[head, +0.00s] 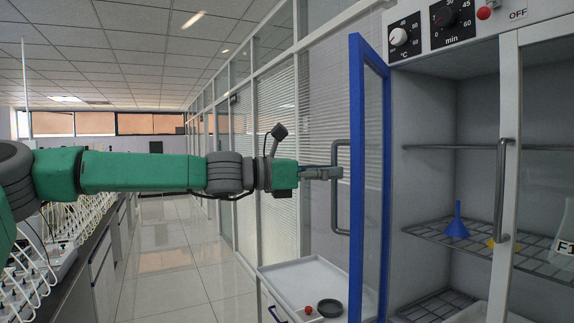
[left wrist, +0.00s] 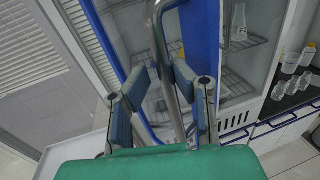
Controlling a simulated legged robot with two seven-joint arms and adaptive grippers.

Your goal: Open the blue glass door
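The blue glass door (head: 357,180) stands swung out from the cabinet, seen nearly edge-on in the head view. Its blue frame also shows in the left wrist view (left wrist: 205,40). Its grey bar handle (head: 335,215) is on the door's left face. My left gripper (head: 335,173) is at the middle of this handle. In the left wrist view the fingers (left wrist: 160,72) are spread, with the handle bar (left wrist: 160,40) passing between them and gaps visible beside it. Contact with the bar cannot be told. My right gripper is in neither view.
The cabinet interior shows wire shelves (head: 465,240) with a blue funnel (head: 457,222). A white-framed door with a handle (head: 503,190) covers the right side. A white tray cart (head: 290,275) stands below the blue door. A glass partition (head: 270,150) runs behind my arm; the aisle floor (head: 165,265) is clear.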

